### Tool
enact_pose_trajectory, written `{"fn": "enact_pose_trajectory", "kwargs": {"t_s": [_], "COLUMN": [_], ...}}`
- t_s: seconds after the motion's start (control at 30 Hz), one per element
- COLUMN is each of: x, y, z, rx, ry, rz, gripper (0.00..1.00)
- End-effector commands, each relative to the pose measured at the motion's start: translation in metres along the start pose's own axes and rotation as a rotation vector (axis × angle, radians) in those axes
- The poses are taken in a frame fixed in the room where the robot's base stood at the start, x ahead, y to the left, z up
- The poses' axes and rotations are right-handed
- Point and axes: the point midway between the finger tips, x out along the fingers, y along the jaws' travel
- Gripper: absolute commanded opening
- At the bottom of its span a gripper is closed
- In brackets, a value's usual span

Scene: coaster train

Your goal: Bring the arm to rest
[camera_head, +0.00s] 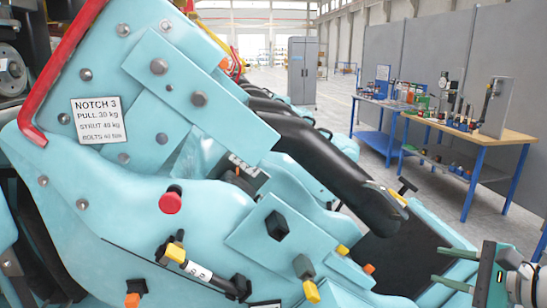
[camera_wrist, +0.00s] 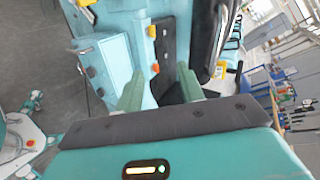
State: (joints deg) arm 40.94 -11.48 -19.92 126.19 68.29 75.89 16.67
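My gripper (camera_head: 447,268) is at the lower right of the head view, its two green fingers pointing left and spread apart. In the wrist view my gripper (camera_wrist: 160,88) also shows two separate fingers with nothing held between them. The light-blue coaster train car (camera_head: 130,210) fills the left and middle of the head view. Its side is close beyond the fingertips in the wrist view (camera_wrist: 117,62); I cannot tell whether they touch it. My arm shows only in part at the right edge of the head view.
A sign (camera_head: 97,119) reading "NOTCH 3" is on the car. A red knob (camera_head: 170,202) and yellow-tipped levers stick out from its side. Blue-legged workbenches (camera_head: 480,138) with tools stand at the right, and a grey cabinet (camera_head: 302,70) farther back. Open floor lies between.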

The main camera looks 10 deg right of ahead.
Motion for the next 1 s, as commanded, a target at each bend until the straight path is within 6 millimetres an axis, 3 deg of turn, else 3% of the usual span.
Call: {"fn": "enact_pose_trajectory", "kwargs": {"t_s": [0.17,0.27,0.4,0.53,0.73,1.0], "x": [0.037,0.057,0.071,0.072,0.069,0.068], "y": [0.042,0.079,0.135,0.171,0.188,0.189], "z": [0.043,0.071,0.107,0.128,0.144,0.146], "rx": [-0.209,-0.410,-0.818,-1.249,-1.730,-1.827], "ry": [-0.016,-0.024,-0.032,-0.029,-0.005,0.006], "rz": [0.217,0.380,0.621,0.783,0.881,0.895], "gripper": [0.38,0.38,0.38,0.38,0.38,0.38]}}
